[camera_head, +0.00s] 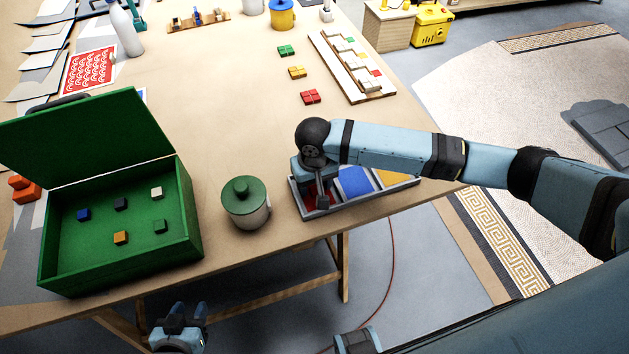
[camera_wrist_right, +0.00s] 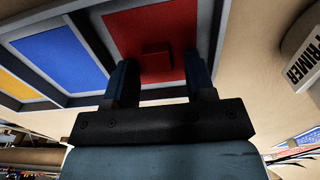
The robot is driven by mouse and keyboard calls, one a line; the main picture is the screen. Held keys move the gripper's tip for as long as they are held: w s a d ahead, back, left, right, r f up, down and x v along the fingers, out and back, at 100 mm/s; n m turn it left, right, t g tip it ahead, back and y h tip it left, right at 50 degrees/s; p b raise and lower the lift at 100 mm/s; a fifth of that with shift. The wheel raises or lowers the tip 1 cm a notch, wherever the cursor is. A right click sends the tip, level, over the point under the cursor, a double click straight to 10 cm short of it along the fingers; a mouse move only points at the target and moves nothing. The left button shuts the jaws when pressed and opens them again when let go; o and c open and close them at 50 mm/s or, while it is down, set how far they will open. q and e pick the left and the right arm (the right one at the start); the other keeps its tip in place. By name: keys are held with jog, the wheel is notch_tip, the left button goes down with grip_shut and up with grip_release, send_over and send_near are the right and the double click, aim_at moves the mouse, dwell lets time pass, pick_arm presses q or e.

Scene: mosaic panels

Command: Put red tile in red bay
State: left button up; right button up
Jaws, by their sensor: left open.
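The grey tray (camera_head: 408,184) lies at the table's front edge with red, blue and yellow bays. In the right wrist view, the red tile (camera_wrist_right: 157,61) lies on the red bay (camera_wrist_right: 135,25), a little in from its near edge. My right gripper (camera_wrist_right: 162,75) is over the red bay, its two fingers spread to either side of the tile with gaps between. In the head view, my right gripper (camera_head: 318,197) largely hides the red bay. My left gripper (camera_head: 180,322) is open and empty, below the table's front edge.
An open green box (camera_head: 190,240) at left holds several small tiles. A green-lidded pot (camera_head: 245,205) stands between box and tray. Stacked red, yellow and green tiles (camera_head: 297,72) and a wooden rack (camera_head: 335,70) lie farther back. The table's middle is clear.

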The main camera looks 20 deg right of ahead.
aim_at(314, 186)
jog(key=shift+r, duration=0.25)
notch_tip(314, 186, up, 12)
dwell(0.5)
jog(key=shift+f, duration=0.1)
